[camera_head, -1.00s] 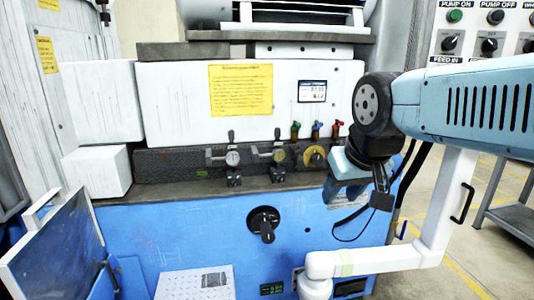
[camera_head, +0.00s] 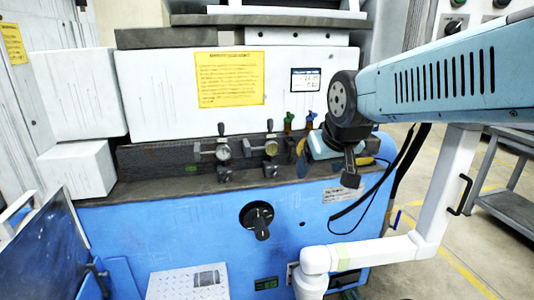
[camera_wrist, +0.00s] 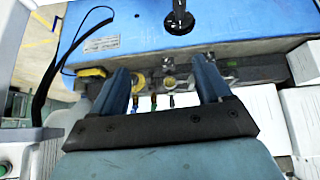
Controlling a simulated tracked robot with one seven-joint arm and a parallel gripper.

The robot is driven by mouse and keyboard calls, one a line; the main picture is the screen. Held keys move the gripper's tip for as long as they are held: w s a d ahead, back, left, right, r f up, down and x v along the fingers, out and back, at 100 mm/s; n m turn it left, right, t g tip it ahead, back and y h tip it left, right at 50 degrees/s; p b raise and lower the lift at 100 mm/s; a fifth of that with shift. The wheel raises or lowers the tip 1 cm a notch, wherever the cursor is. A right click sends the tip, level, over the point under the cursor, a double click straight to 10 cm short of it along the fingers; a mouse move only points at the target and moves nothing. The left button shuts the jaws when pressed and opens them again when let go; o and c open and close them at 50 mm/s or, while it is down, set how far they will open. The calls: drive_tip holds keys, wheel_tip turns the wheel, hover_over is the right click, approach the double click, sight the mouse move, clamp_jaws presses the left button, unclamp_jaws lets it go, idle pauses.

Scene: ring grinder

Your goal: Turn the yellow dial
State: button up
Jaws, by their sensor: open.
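The yellow dial (camera_head: 300,148) is on the dark rail at the front of the grinder, right of two round gauges. In the head view my gripper (camera_head: 318,158) is in front of it and hides most of it. In the wrist view the fingers of my gripper (camera_wrist: 161,68) are spread apart with nothing held between them. A yellowish round dial (camera_wrist: 138,83) shows between them, close to the left finger. I cannot tell whether a finger touches it.
Gauges with levers (camera_head: 222,152) stand left of the dial on the rail. Small coloured valves (camera_head: 288,121) stand just above it. A black knob (camera_head: 261,222) is on the blue front. A white jointed arm (camera_head: 370,250) and a dark cable are at the lower right.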

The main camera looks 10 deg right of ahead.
drive_tip(key=shift+o, duration=0.7)
drive_tip(key=w+f+t, duration=0.2)
drive_tip(key=w+f, duration=0.1)
drive_tip(key=w, duration=0.6)
drive_tip(key=w+f+n+t, duration=0.1)
drive_tip(key=w+f, duration=0.3)
drive_tip(key=w, duration=0.6)
drive_tip(key=shift+a+t, duration=0.3)
drive_tip(key=shift+t, duration=0.6)
drive_tip(key=t, duration=0.6)
approach(273, 150)
drive_tip(key=w, duration=0.8)
drive_tip(key=shift+w+f, duration=0.2)
drive_tip(key=shift+w, duration=0.05)
drive_tip(key=c, duration=1.1)
drive_tip(key=shift+o, duration=0.2)
